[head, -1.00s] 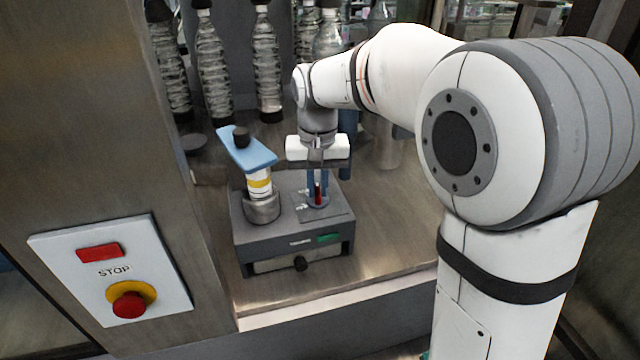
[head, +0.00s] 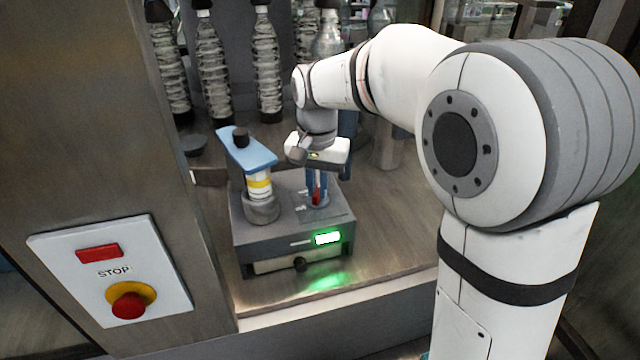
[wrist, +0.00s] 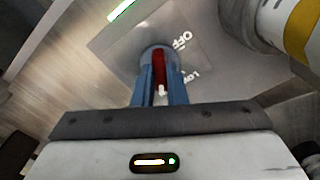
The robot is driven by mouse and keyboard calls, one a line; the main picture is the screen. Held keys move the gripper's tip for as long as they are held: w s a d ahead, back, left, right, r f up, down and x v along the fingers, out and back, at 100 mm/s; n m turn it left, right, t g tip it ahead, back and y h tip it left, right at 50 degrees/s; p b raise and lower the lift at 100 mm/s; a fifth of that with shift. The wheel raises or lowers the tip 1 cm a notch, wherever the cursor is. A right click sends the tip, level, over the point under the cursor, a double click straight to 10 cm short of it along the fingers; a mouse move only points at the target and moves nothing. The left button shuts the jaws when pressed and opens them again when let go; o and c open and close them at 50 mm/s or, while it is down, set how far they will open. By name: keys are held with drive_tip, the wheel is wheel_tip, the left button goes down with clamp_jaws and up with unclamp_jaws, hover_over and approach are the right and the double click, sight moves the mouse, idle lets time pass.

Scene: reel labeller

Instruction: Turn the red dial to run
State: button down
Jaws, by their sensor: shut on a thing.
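The red dial (wrist: 159,62) stands on the flat top plate of the grey labeller (head: 270,238). My gripper (wrist: 158,85) points down with its two blue fingers shut on the dial from both sides. In the head view the dial (head: 316,196) shows as a small red strip between the fingers. White lettering "OFF" and "LOW" shows on the plate to the right of the dial in the wrist view; a run mark is not readable. The green lamp (head: 327,238) on the labeller's front is lit.
A post with a yellow band and blue top arm (head: 246,150) stands on the labeller, left of my gripper. Several bottles (head: 267,70) stand behind. A STOP panel (head: 70,265) with a red button is on the left column. The counter right of the labeller is clear.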

sight(318, 190)
drive_tip(key=shift+w+r, duration=0.15)
drive_tip(key=shift+r, duration=0.05)
drive_tip(key=c, duration=1.7)
unclamp_jaws()
drive_tip(key=shift+f, duration=0.1)
drive_tip(key=shift+o, duration=1.2)
drive_tip(key=shift+f, duration=0.1)
wheel_tip(318, 190, up, 8)
drive_tip(key=shift+f+b, duration=0.1)
drive_tip(key=shift+b, duration=0.25)
drive_tip(key=shift+d, duration=0.1)
drive_tip(key=s+d+f+n+t, duration=0.1)
drive_tip(key=s+d+f, duration=0.3)
drive_tip(key=s+d, duration=0.3)
drive_tip(key=s+d+f+n+t, duration=0.2)
drive_tip(key=s+d+f, duration=0.3)
drive_tip(key=s+d, duration=0.3)
drive_tip(key=s, duration=0.4)
drive_tip(key=shift+s+f, duration=0.3)
drive_tip(key=shift+s, duration=0.1)
